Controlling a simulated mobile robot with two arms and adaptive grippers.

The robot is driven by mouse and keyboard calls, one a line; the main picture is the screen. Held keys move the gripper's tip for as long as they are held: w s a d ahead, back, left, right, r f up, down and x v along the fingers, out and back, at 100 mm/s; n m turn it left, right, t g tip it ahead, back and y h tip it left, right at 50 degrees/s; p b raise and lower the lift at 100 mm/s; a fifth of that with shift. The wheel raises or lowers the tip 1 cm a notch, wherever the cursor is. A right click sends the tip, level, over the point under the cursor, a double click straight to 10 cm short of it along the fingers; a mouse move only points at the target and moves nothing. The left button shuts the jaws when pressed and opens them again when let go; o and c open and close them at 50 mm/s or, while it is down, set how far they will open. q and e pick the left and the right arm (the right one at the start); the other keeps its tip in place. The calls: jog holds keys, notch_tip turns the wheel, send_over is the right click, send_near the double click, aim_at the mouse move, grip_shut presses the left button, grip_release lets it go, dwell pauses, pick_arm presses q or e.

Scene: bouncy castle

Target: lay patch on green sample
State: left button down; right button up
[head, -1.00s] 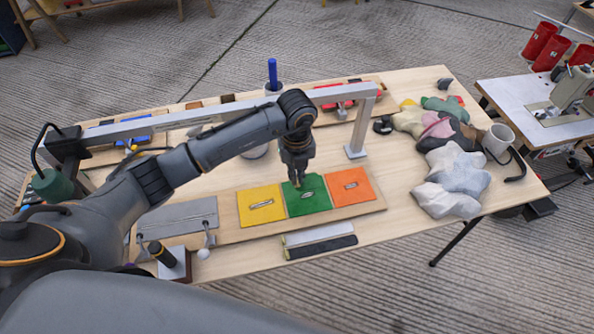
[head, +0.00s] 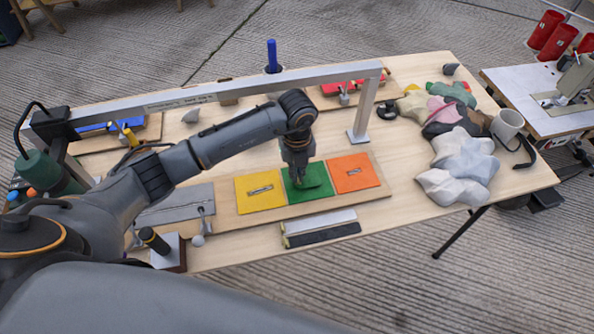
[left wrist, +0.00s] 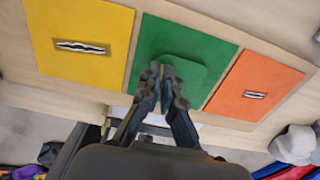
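The green sample (head: 296,196) is a flat square on a wooden board, between the yellow sample (head: 261,199) and the orange sample (head: 353,181). The green patch (head: 314,176), a rounded piece of nearly the same colour, is over the middle of the green sample and hides its slit. The patch also shows in the left wrist view (left wrist: 188,76), appearing flat against the sample. My left gripper (head: 298,174) points down at the patch; its fingertips (left wrist: 163,72) are close together at the patch's edge, seemingly pinching it. My right gripper is not in view.
A grey metal frame (head: 230,87) spans the table above the arm. A metal-and-black bar (head: 320,228) lies in front of the board. A grey sample (head: 178,204) is at the left.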

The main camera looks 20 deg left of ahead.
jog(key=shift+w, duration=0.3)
pick_arm(q)
jog(key=shift+f, duration=0.3)
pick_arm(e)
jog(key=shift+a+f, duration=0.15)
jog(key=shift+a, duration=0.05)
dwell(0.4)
pick_arm(q)
jog(key=c, duration=0.8)
grip_release()
jog(key=shift+r+p, duration=3)
jog(key=shift+r, duration=1.05)
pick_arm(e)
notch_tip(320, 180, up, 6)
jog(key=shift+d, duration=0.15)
